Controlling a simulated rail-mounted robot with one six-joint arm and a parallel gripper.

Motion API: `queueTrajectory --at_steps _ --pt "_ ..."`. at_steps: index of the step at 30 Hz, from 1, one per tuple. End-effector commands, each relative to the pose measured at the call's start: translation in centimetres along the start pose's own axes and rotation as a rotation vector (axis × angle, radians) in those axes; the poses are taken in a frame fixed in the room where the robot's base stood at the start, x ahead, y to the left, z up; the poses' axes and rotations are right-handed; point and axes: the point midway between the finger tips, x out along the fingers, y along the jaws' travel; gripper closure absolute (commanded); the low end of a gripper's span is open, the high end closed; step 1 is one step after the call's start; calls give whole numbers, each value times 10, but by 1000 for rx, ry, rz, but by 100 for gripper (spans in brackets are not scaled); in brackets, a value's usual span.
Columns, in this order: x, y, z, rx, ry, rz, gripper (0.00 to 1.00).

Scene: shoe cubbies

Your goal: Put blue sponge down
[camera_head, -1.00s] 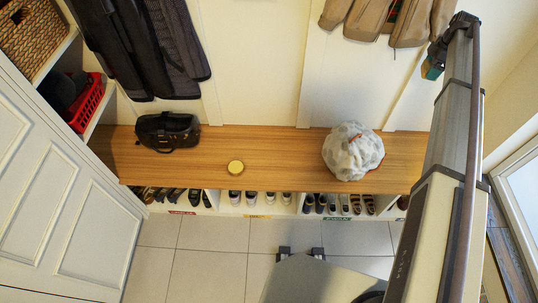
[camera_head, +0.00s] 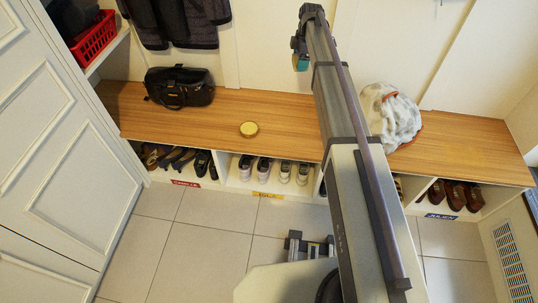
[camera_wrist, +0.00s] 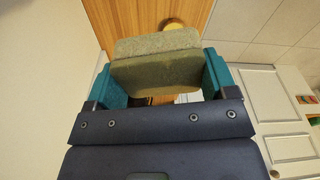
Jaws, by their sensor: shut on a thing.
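My gripper (camera_wrist: 163,78) has teal fingers and is shut on a block-shaped sponge (camera_wrist: 158,45). The sponge looks olive-green rather than blue in the wrist view and spans the gap between the fingers. In the head view my gripper (camera_head: 300,55) is at the top centre, in front of the pale wall beyond the wooden bench (camera_head: 290,108); the sponge is hard to make out there. The wood also shows beyond the sponge in the wrist view (camera_wrist: 150,15).
A round yellow tin (camera_head: 249,129) sits mid-bench, with a black bag (camera_head: 180,87) to its left. Shoes (camera_head: 265,168) fill cubbies below. Bare wood shows between bag and tin and at the right end (camera_head: 480,145).

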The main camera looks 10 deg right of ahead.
Motion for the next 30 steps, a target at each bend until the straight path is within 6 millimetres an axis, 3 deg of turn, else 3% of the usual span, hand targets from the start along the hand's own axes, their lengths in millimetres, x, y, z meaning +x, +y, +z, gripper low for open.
queueTrajectory --at_steps 1,9,12,16,24,30 --pt "51 -8 2 10 0 1 41" --pt "176 -40 -7 104 0 13 41" --pt "210 -52 -10 155 0 18 41" --pt "234 -63 -12 216 1 24 41" --pt "242 -66 -14 249 2 27 41" --pt "291 -66 -8 248 2 27 41"
